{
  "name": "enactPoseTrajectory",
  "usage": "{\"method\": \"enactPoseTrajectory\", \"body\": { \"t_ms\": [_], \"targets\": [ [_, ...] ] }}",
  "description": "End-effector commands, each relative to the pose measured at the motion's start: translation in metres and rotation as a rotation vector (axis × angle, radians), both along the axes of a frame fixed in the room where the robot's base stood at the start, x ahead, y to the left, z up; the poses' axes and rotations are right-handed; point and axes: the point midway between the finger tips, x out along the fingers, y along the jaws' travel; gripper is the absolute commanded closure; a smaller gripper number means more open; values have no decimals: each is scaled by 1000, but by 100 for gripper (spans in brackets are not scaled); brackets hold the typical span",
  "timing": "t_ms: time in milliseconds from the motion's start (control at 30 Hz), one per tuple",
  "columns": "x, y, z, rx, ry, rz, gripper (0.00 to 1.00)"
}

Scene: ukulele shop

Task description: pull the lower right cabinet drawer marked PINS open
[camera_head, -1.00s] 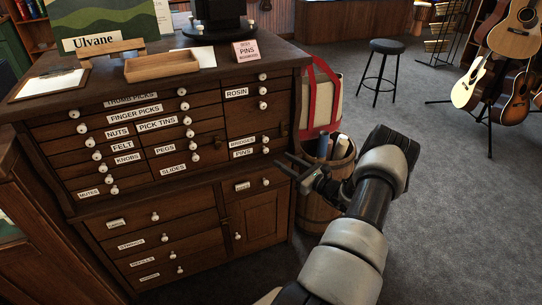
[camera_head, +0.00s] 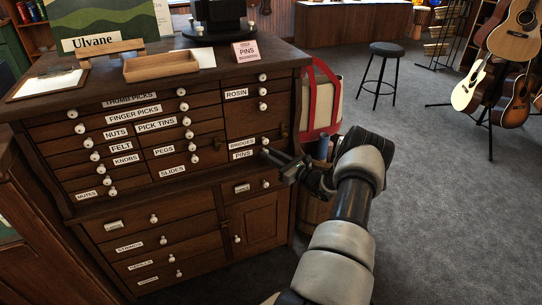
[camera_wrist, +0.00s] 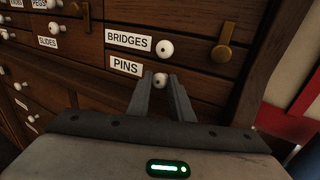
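The PINS drawer is the lowest small drawer in the upper right column of the dark wooden cabinet. Its white label (camera_wrist: 126,66) shows in the wrist view, and the label also shows in the head view (camera_head: 242,154). The drawer is closed, flush with its neighbours. Its round white knob (camera_wrist: 160,80) sits between the two fingertips of my gripper (camera_wrist: 161,82), one on each side. I cannot tell whether the fingers press on it. In the head view my gripper (camera_head: 268,154) reaches the cabinet front from the right.
The BRIDGES drawer knob (camera_wrist: 165,49) is just above, and a brass turn-latch (camera_wrist: 224,51) is to the right. A barrel (camera_head: 314,212) and a red-and-cream bag (camera_head: 322,105) stand right of the cabinet. Open carpet (camera_head: 455,200) lies farther right.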

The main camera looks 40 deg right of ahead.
Motion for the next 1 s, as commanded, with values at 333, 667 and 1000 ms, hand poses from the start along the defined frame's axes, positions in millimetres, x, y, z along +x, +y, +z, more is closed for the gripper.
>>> {"method": "enactPoseTrajectory", "body": {
  "t_ms": [333,667,1000],
  "targets": [
    [-4,2,1,2,0,2,100],
    [-54,14,4,7,2,1,100],
    [-145,36,3,8,1,0,100]
  ]
}}
